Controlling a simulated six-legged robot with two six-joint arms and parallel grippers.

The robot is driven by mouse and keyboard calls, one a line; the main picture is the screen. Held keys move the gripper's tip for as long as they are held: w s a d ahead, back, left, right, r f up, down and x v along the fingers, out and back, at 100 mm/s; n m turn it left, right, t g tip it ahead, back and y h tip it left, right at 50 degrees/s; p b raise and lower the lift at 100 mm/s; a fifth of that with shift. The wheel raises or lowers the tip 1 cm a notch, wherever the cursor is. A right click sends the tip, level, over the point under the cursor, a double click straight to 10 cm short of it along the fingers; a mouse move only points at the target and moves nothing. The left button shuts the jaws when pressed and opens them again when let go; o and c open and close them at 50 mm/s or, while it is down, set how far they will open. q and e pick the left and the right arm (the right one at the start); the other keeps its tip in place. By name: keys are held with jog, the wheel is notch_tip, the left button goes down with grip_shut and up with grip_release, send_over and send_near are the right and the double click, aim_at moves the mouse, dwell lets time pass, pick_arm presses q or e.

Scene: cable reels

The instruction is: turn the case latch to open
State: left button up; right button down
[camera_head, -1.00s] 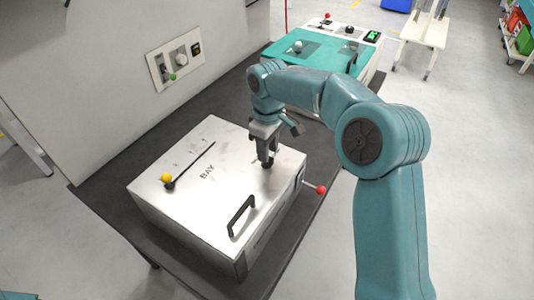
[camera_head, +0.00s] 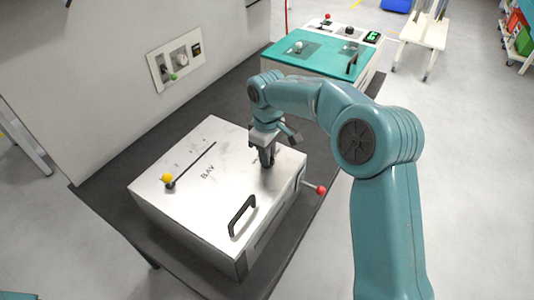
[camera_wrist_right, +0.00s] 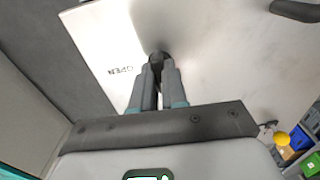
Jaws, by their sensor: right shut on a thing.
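The case is a metal box with a brushed silver lid (camera_head: 205,213), marked BAY, standing on a dark table. The latch is a small black knob (camera_wrist_right: 158,55) on the lid, near its back right part in the head view. My right gripper (camera_head: 267,163) points down at the lid there and is shut on the latch. In the right wrist view its fingers (camera_wrist_right: 160,72) close around the knob and hide part of it. An OPEN label (camera_wrist_right: 120,71) is printed beside the latch. My left gripper is not in view.
The lid also carries a black handle (camera_head: 242,215) and a yellow-knobbed slider (camera_head: 167,178) in a slot. A red-knobbed lever (camera_head: 320,190) sticks out from the case's right side. A teal-topped unit (camera_head: 318,52) stands behind. A wall panel (camera_head: 175,60) is at the left.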

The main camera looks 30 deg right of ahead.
jog(key=m, duration=0.8)
jog(key=shift+m+b, duration=0.3)
jog(key=m, duration=0.4)
jog(key=shift+m, duration=0.3)
jog(key=m, duration=0.4)
jog(key=shift+b, duration=0.4)
jog(key=shift+m, duration=0.4)
jog(key=c, duration=1.2)
grip_release()
jog(key=shift+r, duration=0.1)
jog(key=shift+o, duration=0.2)
